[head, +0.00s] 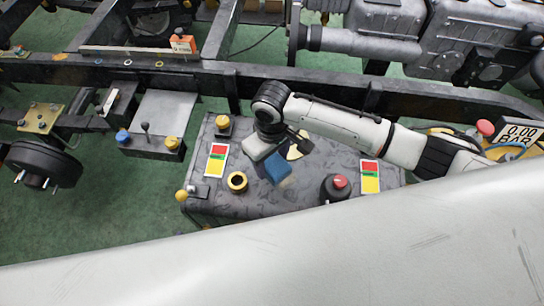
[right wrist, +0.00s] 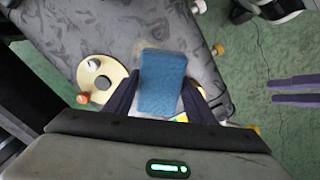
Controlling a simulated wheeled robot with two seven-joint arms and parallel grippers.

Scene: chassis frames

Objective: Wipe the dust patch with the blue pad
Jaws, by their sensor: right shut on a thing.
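The blue pad (head: 279,169) is a blue block above the grey patterned top of a case (head: 225,185). It also shows in the right wrist view (right wrist: 162,82), between the dark fingers of my right gripper (right wrist: 160,98). That gripper is shut on the pad. A pale, dusty smear (right wrist: 148,46) shows beside the pad's far end; I cannot tell whether the pad touches it. Two parallel dark fingers of my left gripper (right wrist: 270,91) show apart and empty over the green floor at the right of the right wrist view.
A cream plate with holes (right wrist: 100,72) lies close beside the pad. A yellow ring (head: 237,182), a red button (head: 340,184) and coloured labels (head: 216,160) are on the case top. Dark chassis rails (head: 330,88) run behind it.

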